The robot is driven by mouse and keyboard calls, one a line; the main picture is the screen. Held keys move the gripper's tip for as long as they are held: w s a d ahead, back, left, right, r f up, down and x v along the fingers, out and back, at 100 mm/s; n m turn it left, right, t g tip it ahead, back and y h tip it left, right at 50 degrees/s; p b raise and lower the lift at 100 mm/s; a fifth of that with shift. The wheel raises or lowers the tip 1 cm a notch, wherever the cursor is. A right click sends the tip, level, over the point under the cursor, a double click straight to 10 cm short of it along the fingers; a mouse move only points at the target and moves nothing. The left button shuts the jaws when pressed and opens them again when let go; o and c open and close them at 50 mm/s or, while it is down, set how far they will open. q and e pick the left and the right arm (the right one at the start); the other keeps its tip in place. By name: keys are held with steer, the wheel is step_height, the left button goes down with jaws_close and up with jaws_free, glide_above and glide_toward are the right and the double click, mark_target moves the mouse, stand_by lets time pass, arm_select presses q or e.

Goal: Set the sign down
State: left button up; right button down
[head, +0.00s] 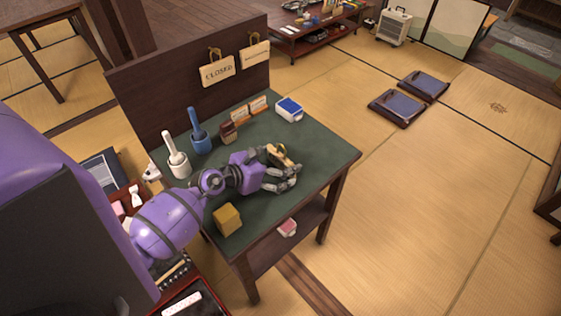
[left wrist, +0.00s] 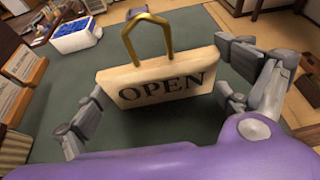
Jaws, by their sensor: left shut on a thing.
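A small wooden sign with a gold hanging loop reads "OPEN" in the left wrist view (left wrist: 160,84). In the head view the sign (head: 279,154) is small and partly covered by fingers. My left gripper (head: 284,174) is shut on the sign, with grey fingers at its left and right ends. It is low over the green tabletop (head: 315,152), near its middle. I cannot tell whether the sign touches the table. My right gripper is not in view.
A "CLOSED" sign (head: 217,71) and another sign (head: 255,55) hang on the panel behind.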

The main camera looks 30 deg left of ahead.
arm_select(q)
steer(key=shift+r, duration=0.15)
steer(key=shift+f, duration=0.25)
steer(key=o, duration=0.8)
steer(key=shift+r, duration=0.1)
steer(key=shift+r, duration=0.25)
steer(key=v, duration=1.2)
steer(key=shift+f+b, duration=0.1)
steer(key=shift+b, duration=0.2)
